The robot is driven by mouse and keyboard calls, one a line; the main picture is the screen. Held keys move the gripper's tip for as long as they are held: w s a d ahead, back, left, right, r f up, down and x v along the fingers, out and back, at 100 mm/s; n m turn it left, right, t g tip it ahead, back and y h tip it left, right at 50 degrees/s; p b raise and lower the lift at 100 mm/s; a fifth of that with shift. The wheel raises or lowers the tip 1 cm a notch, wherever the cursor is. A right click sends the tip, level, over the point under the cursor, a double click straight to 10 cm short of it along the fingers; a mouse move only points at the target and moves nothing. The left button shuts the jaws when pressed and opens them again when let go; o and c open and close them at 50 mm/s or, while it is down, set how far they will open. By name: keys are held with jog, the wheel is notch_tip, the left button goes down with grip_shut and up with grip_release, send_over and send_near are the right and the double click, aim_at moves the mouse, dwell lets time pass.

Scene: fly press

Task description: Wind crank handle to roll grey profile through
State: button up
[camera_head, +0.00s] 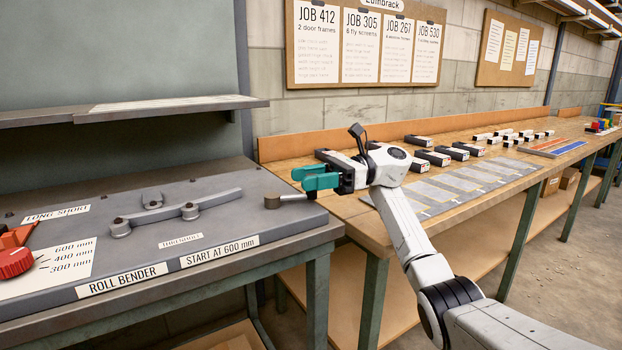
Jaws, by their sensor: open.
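The roll bender (140,277) is a grey bench-top machine at the left. A long grey bar (215,203), which looks like the grey profile, lies along round rollers (120,228) on its top. At the machine's right end, a short brownish cylinder (272,201) with a thin pale rod (292,197) looks like the crank. My gripper (312,179) has teal fingers and is open. It is just above and behind the rod's right end; I cannot tell whether it touches the rod.
A red knob (15,262) and a length scale (62,267) are at the machine's left. A grey shelf (130,110) hangs above it. To the right, a wooden bench (345,208) carries several dark blocks (433,157) and a grey marked mat (455,186).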

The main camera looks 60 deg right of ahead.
jog(key=v, duration=1.1)
jog(key=shift+f, duration=0.1)
dwell(0.5)
